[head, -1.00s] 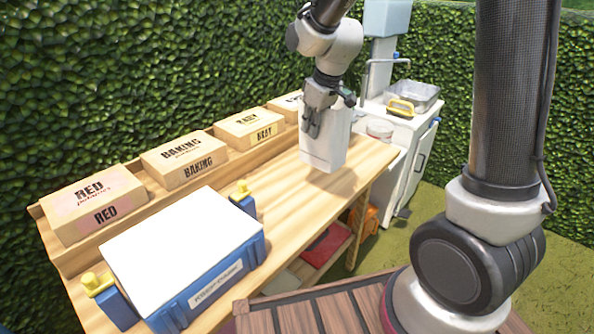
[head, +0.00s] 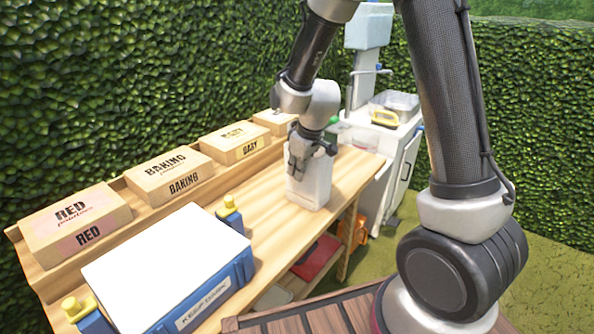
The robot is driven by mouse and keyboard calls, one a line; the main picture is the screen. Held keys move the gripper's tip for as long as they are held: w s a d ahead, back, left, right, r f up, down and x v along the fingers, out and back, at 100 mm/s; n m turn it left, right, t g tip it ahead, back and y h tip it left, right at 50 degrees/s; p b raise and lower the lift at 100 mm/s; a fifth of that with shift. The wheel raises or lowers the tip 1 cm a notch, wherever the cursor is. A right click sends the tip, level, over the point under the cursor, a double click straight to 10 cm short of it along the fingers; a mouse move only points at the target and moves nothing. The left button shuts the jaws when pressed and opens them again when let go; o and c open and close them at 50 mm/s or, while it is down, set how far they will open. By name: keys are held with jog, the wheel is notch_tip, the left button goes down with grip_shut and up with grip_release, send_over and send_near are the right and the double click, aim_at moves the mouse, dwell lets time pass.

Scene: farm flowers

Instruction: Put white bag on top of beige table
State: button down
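The white bag (head: 309,187) is upright at the right part of the beige table (head: 265,232). Its base looks to be on or just above the tabletop; I cannot tell if it touches. My gripper (head: 300,172) is over the bag from above, with its fingers at the bag's upper left side. The fingers overlap the bag and look shut on it. The far finger and part of the bag's top are hidden by the gripper.
Several cardboard boxes (head: 171,174) stand in a row along the table's back. A blue crate with a white lid (head: 165,265) takes up the near left. A white sink cabinet (head: 378,140) is beyond the right end. A red item (head: 316,257) lies on the lower shelf.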

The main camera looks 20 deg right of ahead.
jog(key=shift+f, duration=0.1)
jog(key=c, duration=1.6)
grip_release()
jog(key=shift+c, duration=0.2)
jog(key=v, duration=1.2)
jog(key=s+d+r+m, duration=0.3)
jog(key=s+d+r, duration=0.2)
jog(key=s, duration=0.7)
jog(key=s+d+r+m+t+h, duration=0.1)
jog(key=s+d+r+m, duration=0.3)
jog(key=s+d, duration=0.4)
jog(key=s+r, duration=0.1)
jog(key=s, duration=0.3)
jog(key=shift+d+h, duration=0.3)
jog(key=shift+d, duration=0.05)
jog(key=shift+w, duration=0.1)
